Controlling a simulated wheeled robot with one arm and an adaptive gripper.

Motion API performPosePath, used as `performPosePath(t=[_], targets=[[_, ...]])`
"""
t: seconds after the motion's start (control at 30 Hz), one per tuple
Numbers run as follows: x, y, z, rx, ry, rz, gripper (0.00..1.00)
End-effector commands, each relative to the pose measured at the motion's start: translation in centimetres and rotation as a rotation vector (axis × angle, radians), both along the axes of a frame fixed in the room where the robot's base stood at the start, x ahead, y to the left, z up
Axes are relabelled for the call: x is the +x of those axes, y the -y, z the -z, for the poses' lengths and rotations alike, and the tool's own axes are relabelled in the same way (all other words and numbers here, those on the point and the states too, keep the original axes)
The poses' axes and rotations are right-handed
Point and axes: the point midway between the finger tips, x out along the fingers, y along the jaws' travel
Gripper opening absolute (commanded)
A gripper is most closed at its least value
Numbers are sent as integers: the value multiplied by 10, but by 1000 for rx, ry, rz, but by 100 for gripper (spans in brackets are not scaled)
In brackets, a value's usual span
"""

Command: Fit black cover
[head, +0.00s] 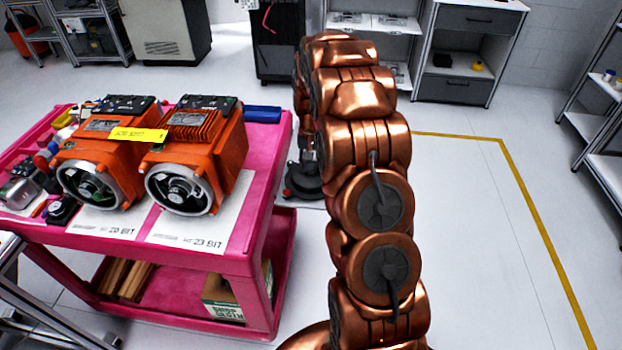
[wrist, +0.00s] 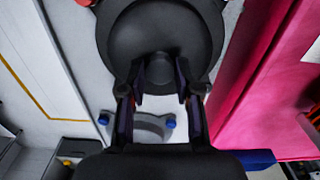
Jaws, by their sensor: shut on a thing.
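My gripper (wrist: 160,88) is shut on the knob of a round black cover (wrist: 160,30). The cover also shows in the head view (head: 306,184), held beside the cart's right side, partly hidden by my arm. Two orange servo motors (head: 112,152) (head: 210,150) stand on the pink cart (head: 262,165). Their round front ends are open, showing parts inside. The cover is apart from both motors.
A blue item (head: 262,114) lies at the cart's back right. Small parts crowd its left end. A grey curved piece with blue ends (wrist: 150,125) shows below the cover in the wrist view. Shelves (head: 470,50) stand behind. The floor right of my arm is clear.

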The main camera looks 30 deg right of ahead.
Motion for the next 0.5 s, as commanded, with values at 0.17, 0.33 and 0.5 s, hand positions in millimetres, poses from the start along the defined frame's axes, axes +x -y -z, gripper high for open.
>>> performPosePath(t=[0.17,0.33,0.5], targets=[[0,0,-15,-1,1,0,0],[1,0,-30,-1,3,0,0],[1,0,-44,-2,5,0,0]])
